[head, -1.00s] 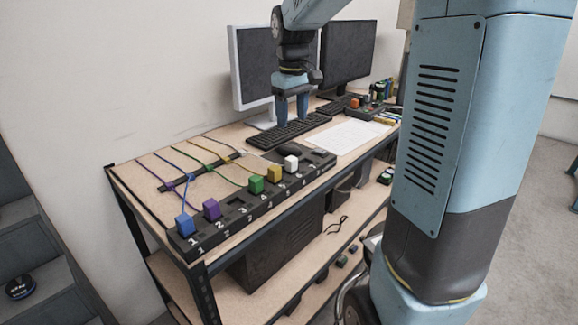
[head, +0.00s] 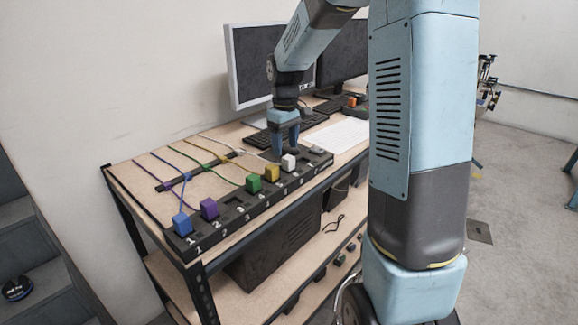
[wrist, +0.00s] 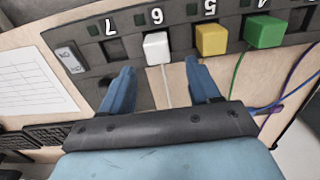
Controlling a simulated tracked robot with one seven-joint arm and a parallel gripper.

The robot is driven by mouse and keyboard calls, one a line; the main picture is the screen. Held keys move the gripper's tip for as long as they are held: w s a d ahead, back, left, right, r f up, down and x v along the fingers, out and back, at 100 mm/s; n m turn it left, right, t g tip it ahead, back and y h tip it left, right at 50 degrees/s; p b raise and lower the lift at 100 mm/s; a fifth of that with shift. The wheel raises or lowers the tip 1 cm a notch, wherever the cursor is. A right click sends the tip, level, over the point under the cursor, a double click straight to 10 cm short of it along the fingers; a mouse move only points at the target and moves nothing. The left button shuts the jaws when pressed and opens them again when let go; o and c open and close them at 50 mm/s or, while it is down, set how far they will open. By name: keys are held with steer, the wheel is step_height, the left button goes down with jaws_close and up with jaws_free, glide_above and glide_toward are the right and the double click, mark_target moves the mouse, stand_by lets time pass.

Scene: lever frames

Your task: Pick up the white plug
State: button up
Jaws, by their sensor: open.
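The white plug (head: 289,162) sits in the slot marked 6 of the black numbered socket strip (head: 222,232) along the front of the bench. My gripper (head: 286,150) is open and empty, pointing down just behind and above the plug in the head view. In the wrist view, the white plug (wrist: 156,48) lies ahead of my open fingers (wrist: 160,82), nearer the left finger than the right. A pale cable runs from the plug back between the fingers. The fingers do not appear to touch it.
The yellow plug (wrist: 211,39) at slot 5 is the nearest neighbour, with the green plug (wrist: 264,31) beyond it. Purple (head: 209,208) and blue (head: 182,224) plugs stand at the far end. Monitors (head: 270,65) and keyboards are behind.

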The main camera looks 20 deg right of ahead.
mark_target(288, 157)
steer(key=shift+s+d+f, duration=0.15)
steer(key=shift+s+f, duration=0.05)
steer(key=shift+f, duration=1.2)
steer(key=shift+s+d+f, duration=0.15)
steer(key=shift+f, duration=1.2)
steer(key=c, duration=1)
